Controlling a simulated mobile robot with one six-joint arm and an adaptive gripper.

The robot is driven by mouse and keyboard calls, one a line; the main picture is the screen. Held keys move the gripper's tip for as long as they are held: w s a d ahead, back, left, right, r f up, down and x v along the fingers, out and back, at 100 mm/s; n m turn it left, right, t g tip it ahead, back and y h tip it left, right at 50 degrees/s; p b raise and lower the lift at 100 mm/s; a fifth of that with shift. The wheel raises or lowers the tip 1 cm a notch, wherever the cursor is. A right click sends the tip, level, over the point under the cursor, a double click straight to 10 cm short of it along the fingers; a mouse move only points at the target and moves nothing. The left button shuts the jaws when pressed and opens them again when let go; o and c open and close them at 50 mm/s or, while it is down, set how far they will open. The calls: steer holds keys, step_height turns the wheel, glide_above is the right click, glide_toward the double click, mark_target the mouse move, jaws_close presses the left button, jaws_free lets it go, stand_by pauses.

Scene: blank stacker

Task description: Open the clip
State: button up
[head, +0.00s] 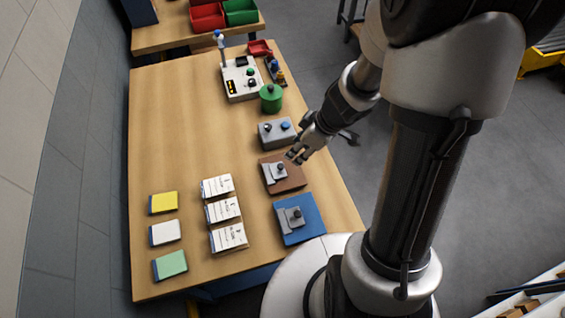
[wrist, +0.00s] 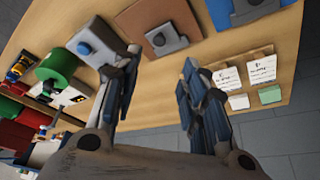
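A brown board (head: 292,184) lies on the table with a grey clip (head: 270,178) that has a dark knob. The clip also shows in the wrist view (wrist: 170,46), on the brown board (wrist: 140,15). A blue board (head: 312,208) nearer the front bears a similar grey clip (head: 286,223). My gripper (head: 294,156) hangs near the far edge of the brown board, apart from its clip. In the wrist view, the two fingers of my gripper (wrist: 160,70) are spread wide with nothing between them. The picture does not show clearly whether either clip is open.
A grey box (head: 268,138) with a blue button stands just behind the brown board. A green canister (head: 271,104) and a white control box (head: 240,88) stand farther back. White card stacks (head: 222,210) and coloured pads (head: 164,203) lie left. The table's left rear is clear.

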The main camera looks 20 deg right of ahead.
mark_target(281, 166)
steer(key=b+x, duration=0.8)
steer(key=x, duration=0.5)
steer(key=shift+c, duration=0.3)
jaws_close()
